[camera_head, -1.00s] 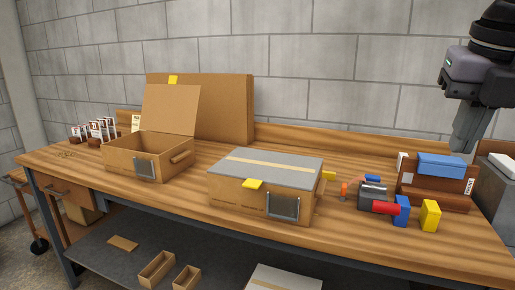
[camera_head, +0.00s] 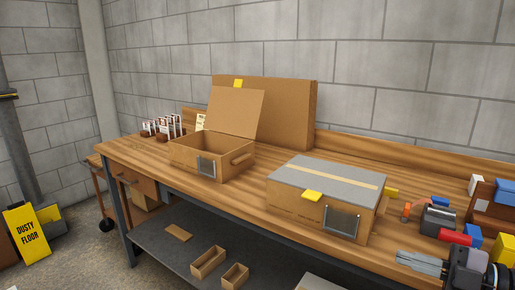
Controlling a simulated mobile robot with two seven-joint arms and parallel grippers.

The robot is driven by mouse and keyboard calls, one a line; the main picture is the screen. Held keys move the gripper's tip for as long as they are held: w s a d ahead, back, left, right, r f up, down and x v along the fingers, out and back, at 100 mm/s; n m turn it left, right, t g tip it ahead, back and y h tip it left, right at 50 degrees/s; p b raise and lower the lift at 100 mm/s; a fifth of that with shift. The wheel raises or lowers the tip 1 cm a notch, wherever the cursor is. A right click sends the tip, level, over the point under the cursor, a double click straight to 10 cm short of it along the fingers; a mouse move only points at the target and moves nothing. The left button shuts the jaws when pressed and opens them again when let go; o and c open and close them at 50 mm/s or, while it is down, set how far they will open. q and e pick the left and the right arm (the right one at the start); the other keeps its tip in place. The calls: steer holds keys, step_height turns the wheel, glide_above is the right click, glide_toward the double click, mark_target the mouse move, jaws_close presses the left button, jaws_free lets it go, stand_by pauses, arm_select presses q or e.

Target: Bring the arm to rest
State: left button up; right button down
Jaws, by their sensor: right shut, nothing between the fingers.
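My right gripper (camera_head: 400,257) is at the lower right of the head view. Its grey fingers point left and lie together, with nothing between them. It is in front of the wooden bench (camera_head: 255,203), near the bench's front edge, and apart from the boxes. My left gripper is out of view.
An open cardboard box (camera_head: 186,159) and a grey-topped box (camera_head: 300,200) stand on the bench. A red cylinder (camera_head: 454,238), a blue block (camera_head: 473,235) and a yellow block (camera_head: 503,250) lie close behind my gripper. A yellow floor sign (camera_head: 30,237) stands at left.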

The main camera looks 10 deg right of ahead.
steer(key=s+a+f+m+t+h+p, duration=0.15)
steer(key=s+f+m+h, duration=0.3)
steer(key=f+m, duration=0.5)
steer(key=s+a+f+m+t+h, duration=0.1)
steer(key=s+a+f+m+h, duration=0.2)
steer(key=f+m+h, duration=0.65)
steer(key=s+a+f+g+y, duration=0.3)
steer(key=s+a+f, duration=0.4)
steer(key=f, duration=0.2)
steer(key=shift+f, duration=0.35)
